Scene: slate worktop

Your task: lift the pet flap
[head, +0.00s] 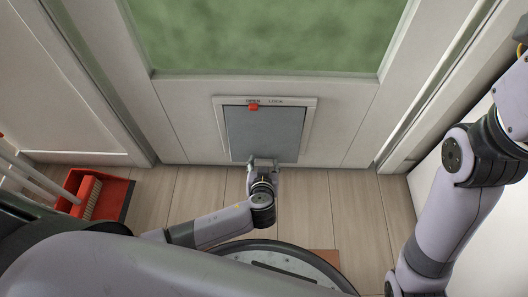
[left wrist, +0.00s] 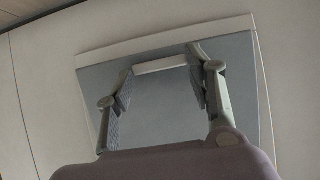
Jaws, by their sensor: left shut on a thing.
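The pet flap (head: 265,128) is a grey panel in a white frame (head: 311,118), low in the white door. My left gripper (head: 263,164) is at the flap's bottom edge. In the left wrist view, the fingers of my left gripper (left wrist: 160,79) stand on either side of a pale bar on the flap (left wrist: 160,110), shut on it. Whether the flap is tilted out at all I cannot tell. My right arm is at the right; its gripper is out of view.
The door's window (head: 265,35) is above the flap. A red dustpan with a brush (head: 85,195) lies on the wood floor (head: 152,198) at the left. White walls stand on both sides. The floor right of my left gripper is clear.

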